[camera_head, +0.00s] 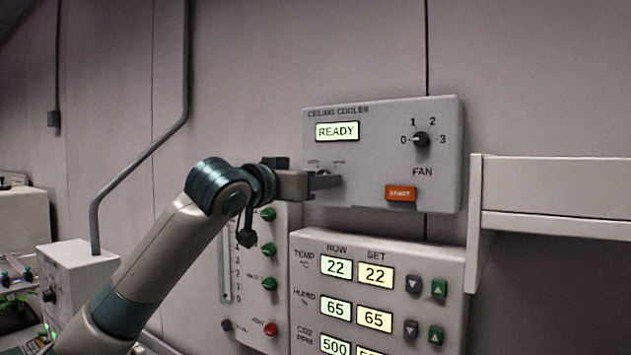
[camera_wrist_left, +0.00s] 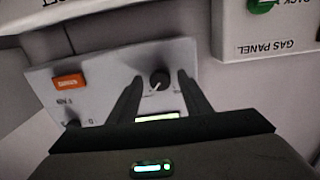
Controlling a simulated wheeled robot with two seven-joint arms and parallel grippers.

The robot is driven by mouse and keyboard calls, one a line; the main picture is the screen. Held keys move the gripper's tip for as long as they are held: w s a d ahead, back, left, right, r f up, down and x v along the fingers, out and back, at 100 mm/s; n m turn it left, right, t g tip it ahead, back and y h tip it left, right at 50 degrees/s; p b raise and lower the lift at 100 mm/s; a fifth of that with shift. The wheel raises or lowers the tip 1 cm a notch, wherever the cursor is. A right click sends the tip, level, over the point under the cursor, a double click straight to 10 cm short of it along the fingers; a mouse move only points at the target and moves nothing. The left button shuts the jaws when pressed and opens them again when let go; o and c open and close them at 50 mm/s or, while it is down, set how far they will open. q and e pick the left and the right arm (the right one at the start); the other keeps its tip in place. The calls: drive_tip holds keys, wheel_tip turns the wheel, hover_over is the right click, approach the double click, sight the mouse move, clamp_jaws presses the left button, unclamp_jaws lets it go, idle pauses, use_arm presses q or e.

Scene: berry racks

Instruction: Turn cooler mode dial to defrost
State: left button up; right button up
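The grey ceiling cooler panel (camera_head: 380,187) is on the wall in the head view, with a lit display (camera_head: 337,131) reading READY. Its mode dial is at the lower left, largely hidden by my left gripper (camera_head: 325,182). In the left wrist view the black mode dial (camera_wrist_left: 160,79) has a white pointer mark; its labels are too small to read, so I cannot tell its setting. My left gripper (camera_wrist_left: 160,76) is open, its fingers on either side of the dial with gaps visible. My right gripper is not in view.
The cooler also has a fan dial (camera_head: 421,139) and an orange START button (camera_head: 400,193). A climate panel (camera_head: 393,257) with several readouts and arrow buttons is just below. A gas panel (camera_head: 258,318) stands behind my left arm. A white shelf (camera_head: 560,190) juts out at right.

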use_arm(q)
drive_tip(key=shift+s, duration=0.15)
use_arm(e)
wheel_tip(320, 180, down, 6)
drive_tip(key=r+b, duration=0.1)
drive_tip(key=b, duration=0.5)
use_arm(q)
drive_tip(key=b+v, duration=0.1)
drive_tip(key=v, duration=1.6)
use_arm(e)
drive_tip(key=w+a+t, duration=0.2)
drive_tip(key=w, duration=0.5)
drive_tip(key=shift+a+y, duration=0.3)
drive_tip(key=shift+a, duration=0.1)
use_arm(q)
drive_tip(key=shift+a, duration=0.15)
